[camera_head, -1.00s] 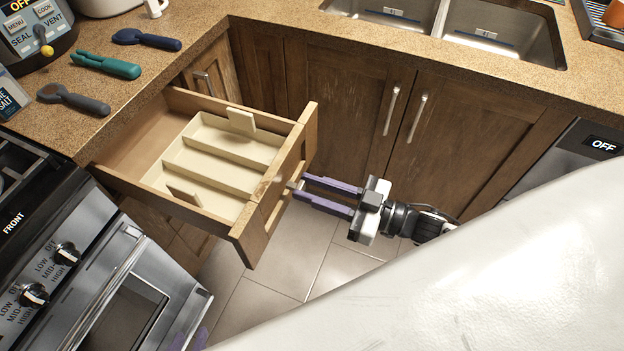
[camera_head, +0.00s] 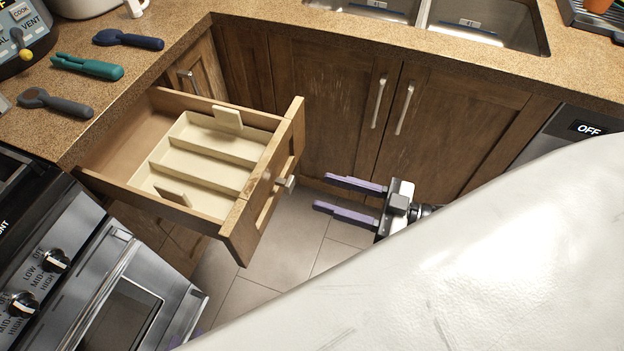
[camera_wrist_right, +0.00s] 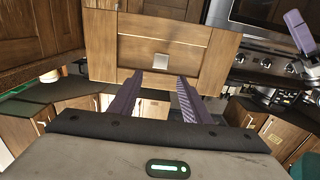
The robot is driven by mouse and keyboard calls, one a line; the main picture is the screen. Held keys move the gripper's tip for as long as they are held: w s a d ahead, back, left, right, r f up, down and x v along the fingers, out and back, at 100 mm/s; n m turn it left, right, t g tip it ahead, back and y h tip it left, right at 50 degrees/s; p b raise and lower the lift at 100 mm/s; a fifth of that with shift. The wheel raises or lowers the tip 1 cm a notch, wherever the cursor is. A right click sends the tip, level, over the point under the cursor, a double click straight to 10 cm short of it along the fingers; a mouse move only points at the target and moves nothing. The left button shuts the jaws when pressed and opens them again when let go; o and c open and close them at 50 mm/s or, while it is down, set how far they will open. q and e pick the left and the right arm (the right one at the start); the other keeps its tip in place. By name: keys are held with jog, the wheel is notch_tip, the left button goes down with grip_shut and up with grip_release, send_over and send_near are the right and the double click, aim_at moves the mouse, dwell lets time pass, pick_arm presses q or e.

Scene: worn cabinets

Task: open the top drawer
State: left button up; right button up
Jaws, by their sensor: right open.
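The top wooden drawer (camera_head: 240,218) stands pulled far out of the cabinet, with a cream divided tray (camera_head: 205,150) inside. Its small metal handle (camera_head: 287,183) is on the front face. The drawer front (camera_wrist_right: 205,50) and handle (camera_wrist_right: 160,60) also show in the right wrist view. My right gripper (camera_head: 321,193) has its purple fingers apart and empty, pointing at the drawer front with a gap between. The open fingers also show in the right wrist view (camera_wrist_right: 160,76). My left gripper (camera_head: 186,338) shows only as a purple sliver at the bottom left; its jaws are hidden.
A steel oven (camera_head: 125,300) stands left of the drawer. The counter (camera_head: 105,80) above holds several utensils, including teal tongs (camera_head: 87,67). Closed cabinet doors (camera_head: 330,100) are behind my right gripper. Tiled floor (camera_head: 285,240) is open below. My white body covers the lower right.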

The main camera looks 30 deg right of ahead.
jog(key=shift+v, duration=1.75)
jog(key=s+a+f+m+g+h, duration=0.2)
jog(key=s+a+f+m+h, duration=0.1)
jog(key=f, duration=0.4)
jog(key=s+a+f+m+g+h, duration=0.3)
jog(key=f+h, duration=0.3)
jog(key=f, duration=0.2)
jog(key=shift+a+f+h, duration=0.3)
jog(key=shift+a, duration=0.45)
